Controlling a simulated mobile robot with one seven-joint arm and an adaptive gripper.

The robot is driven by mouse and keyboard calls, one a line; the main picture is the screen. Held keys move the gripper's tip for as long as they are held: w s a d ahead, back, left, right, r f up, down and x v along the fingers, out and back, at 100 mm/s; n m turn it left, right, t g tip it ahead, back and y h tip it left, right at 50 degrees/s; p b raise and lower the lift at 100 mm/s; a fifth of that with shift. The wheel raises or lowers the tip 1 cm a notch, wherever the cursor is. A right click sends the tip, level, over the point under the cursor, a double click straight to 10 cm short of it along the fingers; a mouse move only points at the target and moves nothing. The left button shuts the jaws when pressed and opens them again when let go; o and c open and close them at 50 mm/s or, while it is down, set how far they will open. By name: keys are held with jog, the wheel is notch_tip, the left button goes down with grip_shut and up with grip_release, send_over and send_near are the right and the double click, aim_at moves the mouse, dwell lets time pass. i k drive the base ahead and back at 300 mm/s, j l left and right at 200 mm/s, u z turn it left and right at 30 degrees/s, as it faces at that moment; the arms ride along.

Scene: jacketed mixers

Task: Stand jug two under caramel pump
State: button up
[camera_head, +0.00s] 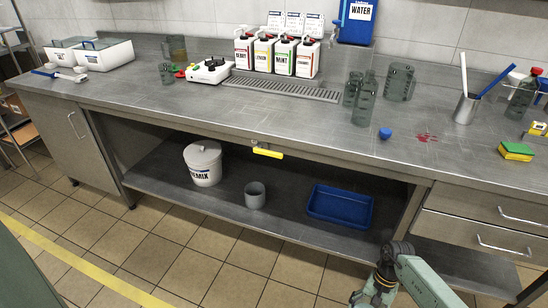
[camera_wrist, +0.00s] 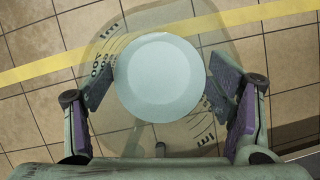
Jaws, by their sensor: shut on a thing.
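My gripper (camera_wrist: 160,95) is shut on a clear jug (camera_wrist: 135,38) with dark scale marks, which fills the middle of the wrist view. A pale round disc shows at the jug's centre. The purple pads press on it from both sides, above the floor tiles. In the head view my gripper (camera_head: 374,292) is low at the lower right, in front of the bench, and the jug cannot be made out there. Several labelled pump bottles (camera_head: 283,55) stand in a row at the back of the bench, behind a drip grate (camera_head: 285,87). I cannot read which is caramel.
A white device (camera_head: 209,71) stands left of the grate. A sponge (camera_head: 516,151) lies at the right.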

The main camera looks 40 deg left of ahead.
aim_at(296, 95)
jog(key=u, duration=1.3)
jog(key=l+u, duration=0.15)
jog(key=l, duration=0.25)
jog(key=k+l+u, duration=0.15)
jog(key=l, duration=0.25)
jog(key=k+l, duration=0.1)
jog(key=l, duration=0.4)
jog(key=k+l, duration=0.1)
jog(key=l, duration=0.35)
